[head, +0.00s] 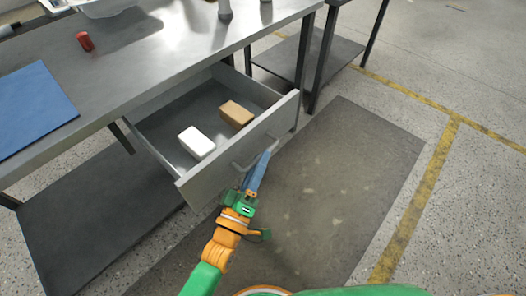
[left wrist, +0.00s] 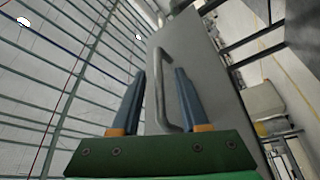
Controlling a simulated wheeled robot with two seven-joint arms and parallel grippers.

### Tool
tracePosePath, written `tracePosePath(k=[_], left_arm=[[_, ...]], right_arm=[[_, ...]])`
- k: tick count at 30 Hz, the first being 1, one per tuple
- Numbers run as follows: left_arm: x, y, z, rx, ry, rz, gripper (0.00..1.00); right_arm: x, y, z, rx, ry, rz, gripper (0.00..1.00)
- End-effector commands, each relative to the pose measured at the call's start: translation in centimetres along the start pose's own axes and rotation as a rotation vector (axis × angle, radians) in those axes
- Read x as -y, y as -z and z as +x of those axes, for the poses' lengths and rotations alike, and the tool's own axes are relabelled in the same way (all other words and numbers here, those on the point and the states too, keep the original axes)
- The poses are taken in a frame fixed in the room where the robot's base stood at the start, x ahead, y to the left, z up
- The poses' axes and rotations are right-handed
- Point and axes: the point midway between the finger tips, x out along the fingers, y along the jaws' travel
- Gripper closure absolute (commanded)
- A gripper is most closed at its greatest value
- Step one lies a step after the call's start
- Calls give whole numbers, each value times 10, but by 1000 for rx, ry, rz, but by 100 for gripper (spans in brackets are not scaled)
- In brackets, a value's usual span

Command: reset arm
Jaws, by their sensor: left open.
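My left gripper (head: 264,160) is open and sits at the front of a pulled-out grey drawer (head: 226,150). In the left wrist view the two blue fingers of the gripper (left wrist: 157,95) stand apart, with the drawer's curved grey handle (left wrist: 162,80) between them in the picture. Whether a finger touches the handle I cannot tell. In the head view the handle (head: 238,166) is partly covered by the fingers. My right gripper is not in view.
A white block (head: 196,142) and a tan block (head: 236,115) lie in the drawer. On the metal table (head: 150,65) are a blue mat (head: 32,108) and a red can (head: 85,41). A dark floor mat (head: 345,170) lies clear to the right.

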Motion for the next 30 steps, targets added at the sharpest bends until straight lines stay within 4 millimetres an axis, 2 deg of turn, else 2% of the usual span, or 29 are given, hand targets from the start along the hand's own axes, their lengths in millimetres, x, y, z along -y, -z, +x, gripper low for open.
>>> tracePosePath(k=[3, 7, 19, 21, 23, 26, 27, 29, 30], left_arm=[[0, 0, -25, 3, 3, -2, 55], [0, 0, -40, 1, 1, 0, 55], [0, 0, -42, -1, 0, -1, 55], [5, -2, -44, 7, 14, 9, 55], [22, -9, -48, 36, 64, 45, 55], [85, -35, -72, 159, 248, 179, 55], [119, -48, -92, 238, 349, 251, 55], [167, -67, -130, 373, 497, 355, 55], [195, -76, -159, 467, 585, 414, 55]], right_arm=[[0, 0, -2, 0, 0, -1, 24], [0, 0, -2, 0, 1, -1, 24], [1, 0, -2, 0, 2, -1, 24], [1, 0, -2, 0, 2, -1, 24], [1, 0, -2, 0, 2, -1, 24], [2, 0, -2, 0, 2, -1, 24], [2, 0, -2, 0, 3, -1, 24], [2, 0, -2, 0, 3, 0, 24], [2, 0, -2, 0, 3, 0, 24]])
